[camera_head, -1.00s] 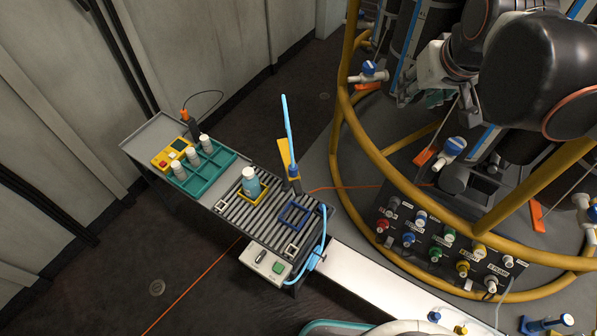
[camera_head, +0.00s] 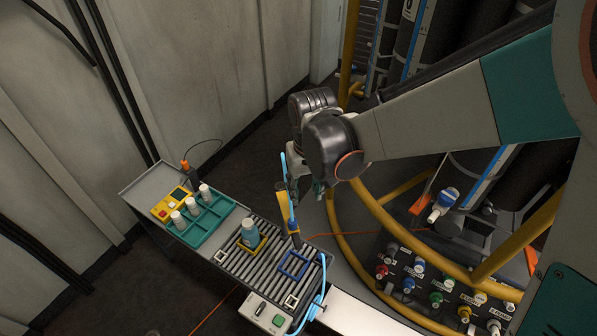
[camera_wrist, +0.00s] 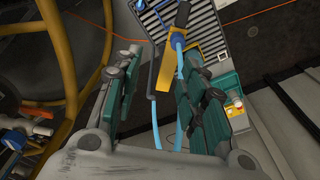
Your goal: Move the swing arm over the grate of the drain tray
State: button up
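The swing arm (camera_head: 283,203) is a yellow bar with a light blue hose, standing on a dark post at the right side of the drain tray. In the wrist view the yellow swing arm (camera_wrist: 187,72) lies ahead between my finger lines, with the hose running back toward me. My gripper (camera_wrist: 160,88) is open, its teal-and-grey fingers wide apart on either side of the hose. In the head view it is partly hidden behind my wrist, just right of the swing arm; contact cannot be told. The slatted grate (camera_head: 235,268) carries a teal bottle (camera_head: 250,233) in a yellow square frame.
A blue square frame (camera_head: 294,265) sits on the grate near the post. A teal rack (camera_head: 200,222) with several white-capped bottles and a yellow device (camera_head: 170,204) are behind. Yellow rails (camera_head: 395,225) and a black valve panel (camera_head: 440,280) stand on the right.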

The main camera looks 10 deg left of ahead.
send_over(297, 239)
jog(key=f, duration=0.1)
jog(key=shift+g, duration=0.4)
notch_tip(297, 239, down, 14)
jog(key=b, duration=0.9)
jog(key=shift+f, duration=0.2)
grip_shut()
